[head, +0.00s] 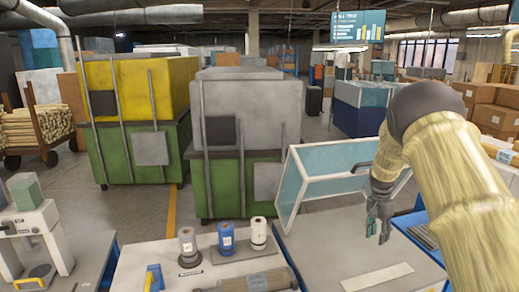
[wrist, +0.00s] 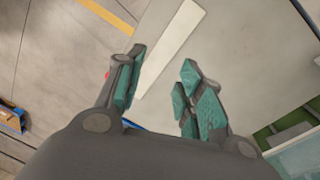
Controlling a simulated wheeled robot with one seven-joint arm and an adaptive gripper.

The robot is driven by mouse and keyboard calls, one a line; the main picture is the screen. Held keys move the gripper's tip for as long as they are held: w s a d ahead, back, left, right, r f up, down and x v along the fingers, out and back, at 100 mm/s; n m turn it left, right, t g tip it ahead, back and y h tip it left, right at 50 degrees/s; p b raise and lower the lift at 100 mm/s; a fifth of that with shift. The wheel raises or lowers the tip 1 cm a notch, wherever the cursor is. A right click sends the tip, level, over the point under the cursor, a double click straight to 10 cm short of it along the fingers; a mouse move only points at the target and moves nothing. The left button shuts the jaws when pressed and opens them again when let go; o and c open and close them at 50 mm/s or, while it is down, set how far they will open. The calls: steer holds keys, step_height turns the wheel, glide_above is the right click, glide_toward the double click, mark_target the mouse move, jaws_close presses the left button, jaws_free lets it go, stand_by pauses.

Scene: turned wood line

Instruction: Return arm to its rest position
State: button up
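My gripper (head: 378,226) hangs at the end of my arm on the right side of the head view, fingers pointing down above the grey tabletop (head: 325,235). In the wrist view my gripper (wrist: 157,95) shows its two teal-padded fingers spread apart with nothing between them. A pale flat strip (head: 377,277) lies on the tabletop below it; the strip also shows in the wrist view (wrist: 170,45). A clear-panelled frame (head: 330,172) stands behind and to the left of the gripper.
Several spools or bottles, grey (head: 188,246), blue (head: 226,239) and white (head: 258,234), stand on the bench to the left. Green and grey machines (head: 250,140) stand behind. A small press (head: 35,235) is at far left. A blue-edged keyboard-like panel (head: 420,232) lies at right.

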steer(key=s+a+f+n, duration=0.3)
steer(key=s+a+f, duration=0.1)
steer(key=s+f, duration=0.95)
steer(key=s+a+f+n, duration=0.2)
steer(key=s+a+f, duration=0.2)
steer(key=s+f, duration=0.95)
steer(key=s+a+f+n, duration=0.15)
steer(key=s+a, duration=0.25)
steer(key=s, duration=0.6)
steer(key=s+a+f+n+y, duration=0.1)
steer(key=s+a+n, duration=0.25)
steer(key=s, duration=0.65)
steer(key=s+a+f+n, duration=0.1)
steer(key=s+a, duration=0.3)
steer(key=s, duration=0.6)
step_height(320, 180, down, 15)
steer(key=b, duration=1.5)
steer(key=shift+w+a+r+t, duration=0.15)
steer(key=shift+w+r+t, duration=0.05)
steer(key=shift+w+t, duration=0.2)
